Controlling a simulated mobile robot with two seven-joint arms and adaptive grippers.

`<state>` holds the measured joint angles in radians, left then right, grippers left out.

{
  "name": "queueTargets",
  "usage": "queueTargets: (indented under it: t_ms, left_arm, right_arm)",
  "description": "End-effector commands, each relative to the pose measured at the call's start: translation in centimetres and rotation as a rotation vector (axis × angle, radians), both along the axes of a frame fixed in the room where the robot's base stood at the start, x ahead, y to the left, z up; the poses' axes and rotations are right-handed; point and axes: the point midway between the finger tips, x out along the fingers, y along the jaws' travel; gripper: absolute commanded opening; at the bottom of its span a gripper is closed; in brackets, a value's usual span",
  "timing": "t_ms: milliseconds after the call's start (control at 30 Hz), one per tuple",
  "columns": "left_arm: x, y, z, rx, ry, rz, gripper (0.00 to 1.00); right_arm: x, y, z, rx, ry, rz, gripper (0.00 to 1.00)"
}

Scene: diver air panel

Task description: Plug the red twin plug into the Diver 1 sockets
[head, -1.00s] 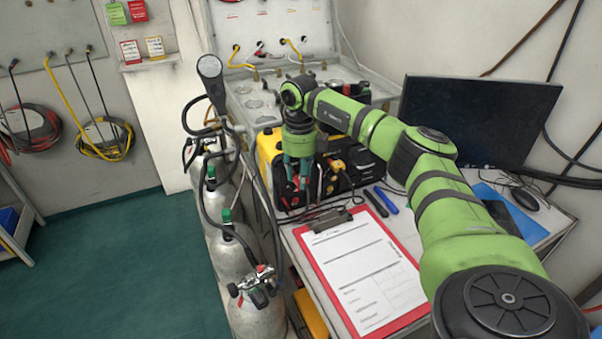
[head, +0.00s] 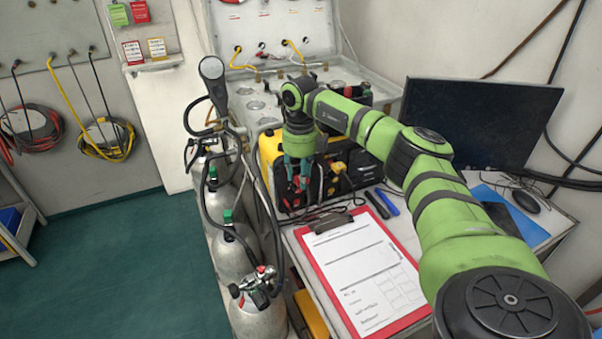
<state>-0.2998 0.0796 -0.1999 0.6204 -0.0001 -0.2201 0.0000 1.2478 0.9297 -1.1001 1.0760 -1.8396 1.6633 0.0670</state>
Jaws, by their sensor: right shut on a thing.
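My right gripper (head: 298,178) points down in front of the yellow and black radio box (head: 270,152) on the bench. It is shut on a small red thing at its fingertips, which looks like the red twin plug (head: 297,186). The fingers hide most of it. A yellow plug (head: 338,167) shows just right of the gripper at the box front. The sockets on the box face are too small and too covered to tell apart, so I cannot tell whether the red plug touches one. My left gripper is not in view.
A red clipboard (head: 312,270) lies on the bench in front. Dark and blue pens (head: 388,203) lie near the box. Gas cylinders (head: 232,255) with hoses stand at the left. A monitor (head: 480,120) stands at the right. An open grey panel case (head: 255,95) is behind.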

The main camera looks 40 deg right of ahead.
Motion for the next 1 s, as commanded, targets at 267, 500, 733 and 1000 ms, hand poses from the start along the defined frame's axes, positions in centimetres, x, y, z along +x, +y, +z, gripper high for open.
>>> queueTargets:
  t_ms: [267, 500, 733, 1000]
  left_arm:
    - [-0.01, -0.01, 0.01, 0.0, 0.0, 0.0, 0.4]
    - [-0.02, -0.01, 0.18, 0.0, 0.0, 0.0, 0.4]
    - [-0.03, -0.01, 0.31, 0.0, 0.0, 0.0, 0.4]
    - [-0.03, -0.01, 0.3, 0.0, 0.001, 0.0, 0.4]
  right_arm:
    - [0.03, -0.04, 0.03, -0.001, -0.001, 0.0, 0.0]
    - [0.33, -0.14, 0.09, -0.001, -0.002, 0.0, 0.0]
    - [0.64, -0.32, 0.14, -0.003, -0.005, -0.002, 0.0]
    - [0.69, -0.37, 0.16, -0.004, -0.007, -0.003, 0.0]
